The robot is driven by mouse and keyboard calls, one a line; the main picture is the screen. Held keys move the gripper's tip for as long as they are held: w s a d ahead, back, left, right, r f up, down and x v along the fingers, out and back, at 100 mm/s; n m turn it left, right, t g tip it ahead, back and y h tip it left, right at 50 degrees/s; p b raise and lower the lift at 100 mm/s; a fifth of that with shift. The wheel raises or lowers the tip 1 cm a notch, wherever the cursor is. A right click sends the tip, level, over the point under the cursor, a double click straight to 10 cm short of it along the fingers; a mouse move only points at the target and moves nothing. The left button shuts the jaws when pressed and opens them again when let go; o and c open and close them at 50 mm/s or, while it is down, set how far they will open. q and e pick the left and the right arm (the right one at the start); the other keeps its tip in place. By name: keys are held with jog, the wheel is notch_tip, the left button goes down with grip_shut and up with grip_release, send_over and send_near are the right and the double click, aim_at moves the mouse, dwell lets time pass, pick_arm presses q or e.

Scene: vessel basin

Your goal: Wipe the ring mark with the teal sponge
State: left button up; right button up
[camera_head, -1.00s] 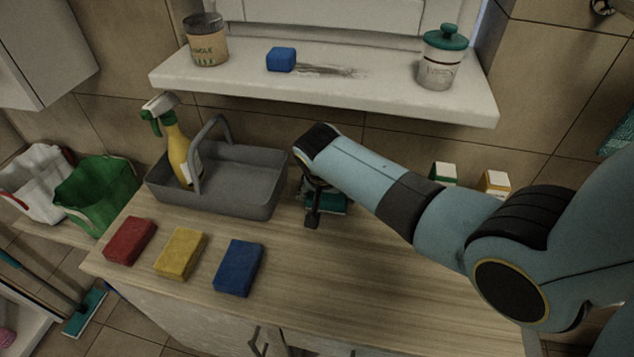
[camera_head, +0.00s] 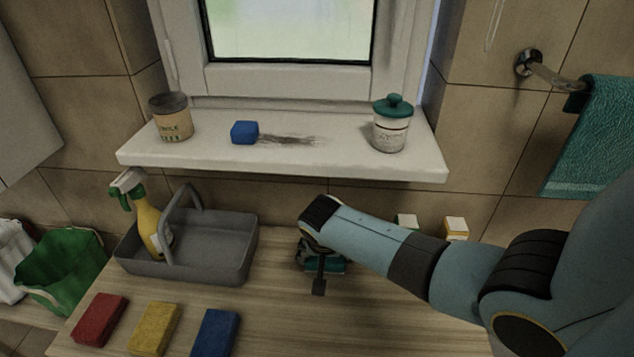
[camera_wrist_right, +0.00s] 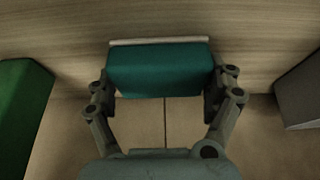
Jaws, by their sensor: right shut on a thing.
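My right gripper (camera_head: 320,265) is shut on the teal sponge (camera_head: 336,267), at the back of the wooden counter, right of the grey caddy. In the right wrist view the teal sponge (camera_wrist_right: 160,68) sits between both fingers of the right gripper (camera_wrist_right: 162,85), with a pale layer along its far edge. The arm and gripper partly cover the sponge in the head view; I cannot tell whether it touches the counter. A dark streaky mark (camera_head: 290,139) lies on the white windowsill (camera_head: 290,163); I cannot make out a ring shape. My left gripper is out of view.
A blue block (camera_head: 244,132) stands left of the mark, with a tin (camera_head: 172,120) farther left and a lidded jar (camera_head: 391,128) at right. The grey caddy (camera_head: 225,255) holds a spray bottle (camera_head: 148,222). Red (camera_head: 99,320), yellow (camera_head: 154,329) and blue (camera_head: 214,335) sponges lie in front.

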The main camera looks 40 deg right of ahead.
aim_at(285, 255)
jog(key=shift+s+d+f, duration=0.1)
jog(key=shift+s+d, duration=0.3)
jog(key=shift+s, duration=0.15)
jog(key=shift+s+d+f, duration=0.1)
jog(key=shift+s+d, duration=0.25)
jog(key=shift+s, duration=0.2)
jog(key=shift+w+a+r+b, duration=0.1)
jog(key=shift+w+a+b, duration=0.2)
jog(key=shift+w+a, duration=0.5)
jog(key=shift+w+a+r+b, duration=0.1)
jog(key=shift+w+a+b, duration=0.15)
jog(key=shift+w+a, duration=0.5)
jog(key=shift+w+a+f+b, duration=0.1)
jog(key=shift+w+a+b, duration=0.35)
jog(key=shift+w, duration=0.3)
jog(key=shift+w+a+f+b, duration=0.1)
jog(key=shift+w+a+b, duration=0.3)
jog(key=shift+w, duration=0.3)
jog(key=shift+w+a+r+b, duration=0.1)
jog(key=shift+w+a+b, duration=0.7)
jog(key=shift+w+a, duration=0.8)
jog(key=shift+w+d+r, duration=0.1)
jog(key=shift+w, duration=0.05)
notch_tip(285, 255, up, 4)
jog(key=p, duration=0.4)
jog(key=shift+r, duration=1)
